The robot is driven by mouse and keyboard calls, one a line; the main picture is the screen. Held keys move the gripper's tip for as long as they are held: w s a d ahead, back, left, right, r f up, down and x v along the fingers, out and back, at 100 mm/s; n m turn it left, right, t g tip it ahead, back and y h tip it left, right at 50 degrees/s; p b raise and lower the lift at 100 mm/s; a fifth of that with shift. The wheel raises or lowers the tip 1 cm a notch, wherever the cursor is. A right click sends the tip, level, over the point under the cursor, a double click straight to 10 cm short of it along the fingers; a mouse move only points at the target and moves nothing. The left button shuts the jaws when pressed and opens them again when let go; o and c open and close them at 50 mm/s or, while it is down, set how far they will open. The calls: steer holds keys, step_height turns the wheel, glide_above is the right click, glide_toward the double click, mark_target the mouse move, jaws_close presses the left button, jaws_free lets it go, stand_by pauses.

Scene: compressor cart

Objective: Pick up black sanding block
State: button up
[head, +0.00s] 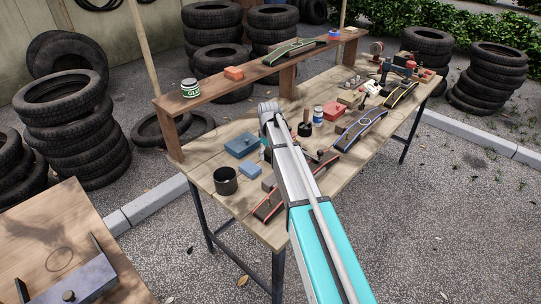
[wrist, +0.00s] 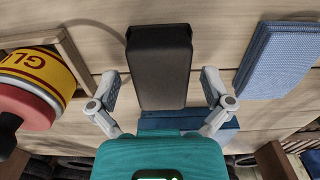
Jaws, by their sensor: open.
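The black sanding block (wrist: 160,65) lies on the wooden bench top, upright in the middle of the wrist view. My gripper (wrist: 161,84) is open, with one finger to the left of the block and one to the right. Gaps show on both sides and nothing is held. The near end of the block overlaps a dark blue object just above my teal gripper body.
A blue folded cloth (wrist: 279,58) lies right of the block. A yellow and red glue container (wrist: 38,82) stands close on the left, beside a wooden frame. In the head view, a blue box (head: 242,145) and a black cup (head: 226,181) stand left of my arm.

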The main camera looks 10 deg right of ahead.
mark_target(269, 151)
steer(key=c, duration=1.2)
steer(key=shift+o, duration=0.2)
steer(key=shift+r, duration=0.15)
step_height(269, 151, up, 3)
steer(key=p, duration=0.3)
steer(key=s+a+r+p, duration=0.3)
steer(key=s+r+p, duration=0.6)
steer(key=s, duration=0.4)
steer(key=shift+s+r+p, duration=0.35)
steer(key=shift+s+p, duration=0.05)
steer(key=shift+p, duration=0.1)
